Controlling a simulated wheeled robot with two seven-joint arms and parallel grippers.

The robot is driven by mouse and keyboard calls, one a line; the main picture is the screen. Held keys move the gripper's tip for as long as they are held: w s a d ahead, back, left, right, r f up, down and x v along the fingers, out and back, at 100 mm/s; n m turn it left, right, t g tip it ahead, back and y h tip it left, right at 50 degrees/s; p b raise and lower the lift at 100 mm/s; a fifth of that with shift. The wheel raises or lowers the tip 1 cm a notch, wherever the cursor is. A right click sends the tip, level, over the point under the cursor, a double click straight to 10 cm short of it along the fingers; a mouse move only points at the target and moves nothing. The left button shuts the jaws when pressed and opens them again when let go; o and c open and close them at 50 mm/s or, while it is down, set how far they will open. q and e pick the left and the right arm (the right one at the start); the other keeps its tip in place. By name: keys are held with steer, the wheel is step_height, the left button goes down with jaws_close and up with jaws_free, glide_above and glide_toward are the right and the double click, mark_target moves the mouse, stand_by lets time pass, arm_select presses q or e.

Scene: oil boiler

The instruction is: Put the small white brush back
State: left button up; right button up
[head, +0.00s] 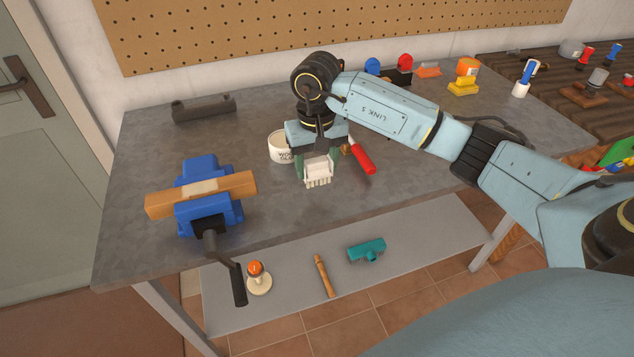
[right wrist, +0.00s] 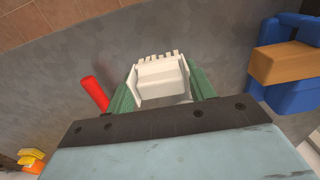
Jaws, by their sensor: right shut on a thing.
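The small white brush (head: 318,172) is held by my right gripper (head: 316,166) above the grey workbench, near its middle. In the right wrist view the brush (right wrist: 161,78) sits between the two green fingers of the right gripper (right wrist: 163,92), bristles pointing away from the palm. A white pot with dark lettering (head: 281,148) stands just left of and behind the gripper, partly hidden by it. My left gripper is not in view.
A blue vise (head: 190,214) clamps a wooden piece (head: 160,203) at the left. A red-handled tool (head: 361,158) lies right of the gripper. A dark cylinder (head: 204,108) lies at the back left. Several coloured tools stand at the back right. The bench's front middle is clear.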

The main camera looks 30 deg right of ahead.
mark_target(317, 181)
steer(key=shift+f, duration=2.6)
steer(key=o, duration=1)
steer(key=shift+o, duration=0.2)
steer(key=shift+r, duration=0.1)
step_height(317, 181, up, 12)
steer(key=shift+r, duration=0.1)
